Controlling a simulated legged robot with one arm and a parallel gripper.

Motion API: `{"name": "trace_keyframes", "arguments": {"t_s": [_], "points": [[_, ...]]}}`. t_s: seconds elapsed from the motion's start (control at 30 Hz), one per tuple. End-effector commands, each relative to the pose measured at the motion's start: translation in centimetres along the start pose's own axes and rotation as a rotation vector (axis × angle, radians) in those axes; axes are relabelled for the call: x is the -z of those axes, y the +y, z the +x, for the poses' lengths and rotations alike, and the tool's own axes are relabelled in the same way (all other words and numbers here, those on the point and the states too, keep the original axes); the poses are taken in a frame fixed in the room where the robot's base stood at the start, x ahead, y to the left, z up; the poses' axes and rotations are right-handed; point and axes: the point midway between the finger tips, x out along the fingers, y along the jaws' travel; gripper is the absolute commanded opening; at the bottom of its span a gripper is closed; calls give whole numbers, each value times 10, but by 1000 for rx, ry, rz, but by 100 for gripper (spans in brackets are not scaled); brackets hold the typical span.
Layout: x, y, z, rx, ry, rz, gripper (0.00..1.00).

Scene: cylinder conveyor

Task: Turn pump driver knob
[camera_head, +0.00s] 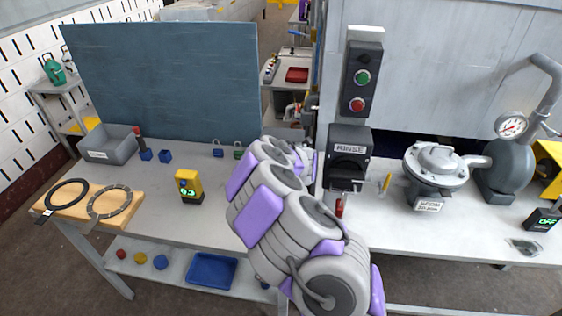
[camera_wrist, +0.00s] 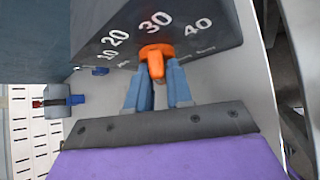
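An orange knob (camera_wrist: 155,62) sits on a dark box (camera_wrist: 190,25) with white scale numbers 10, 20, 30 and 40 in the wrist view. The 30 lies just above the knob. My gripper (camera_wrist: 160,80) has its two blue-grey fingers on either side of the knob's raised grip, which fills the gap between the fingertips. The fingers look closed on it. In the head view my grey and purple arm reaches toward the back of the bench and hides the gripper and the orange knob.
A black RINSE box (camera_head: 348,160) stands right of my arm, below a green and red button box (camera_head: 361,80). A pump-like grey unit (camera_head: 436,165) and a gauge (camera_head: 510,127) stand farther right. A yellow meter (camera_head: 188,187) stands left on the bench (camera_head: 160,218).

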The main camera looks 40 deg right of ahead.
Motion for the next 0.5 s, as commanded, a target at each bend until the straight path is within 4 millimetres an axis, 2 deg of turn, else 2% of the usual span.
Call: {"name": "trace_keyframes", "arguments": {"t_s": [0.03,0.2,0.5], "points": [[1,-1,0,1,2,0,25],[0,-1,-1,0,0,0,40],[0,1,-1,6,-1,-9,40]]}}
